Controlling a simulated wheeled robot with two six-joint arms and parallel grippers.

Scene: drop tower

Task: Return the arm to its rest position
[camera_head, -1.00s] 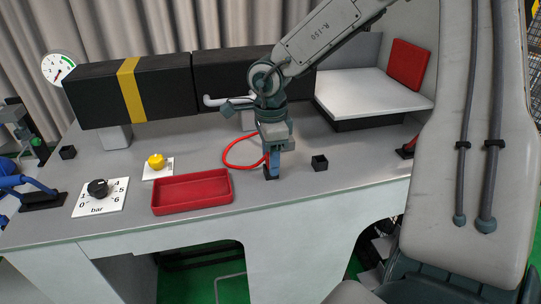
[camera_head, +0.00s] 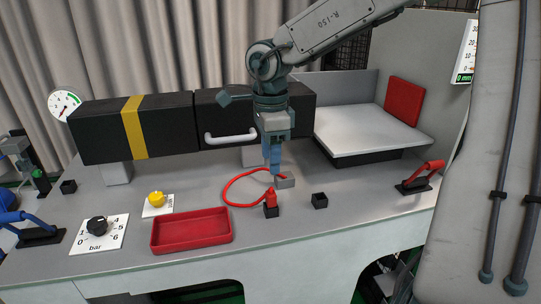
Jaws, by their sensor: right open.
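My right gripper (camera_head: 273,166) hangs pointing down above the middle of the bench, on an arm that comes in from the upper right. Its blue fingers are open, with nothing seen between them. Just in front of it, a red plug (camera_head: 270,198) stands upright on a small black block. Whether the fingertips touch the grey block is hard to tell. My left gripper is not in view.
A red tray (camera_head: 190,249), a pressure knob (camera_head: 96,226) and a yellow button (camera_head: 156,198) lie to the left. A black cabinet (camera_head: 168,127) with a handle is behind. A black cube (camera_head: 320,201), red lever (camera_head: 427,172) and white platform (camera_head: 365,132) are to the right.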

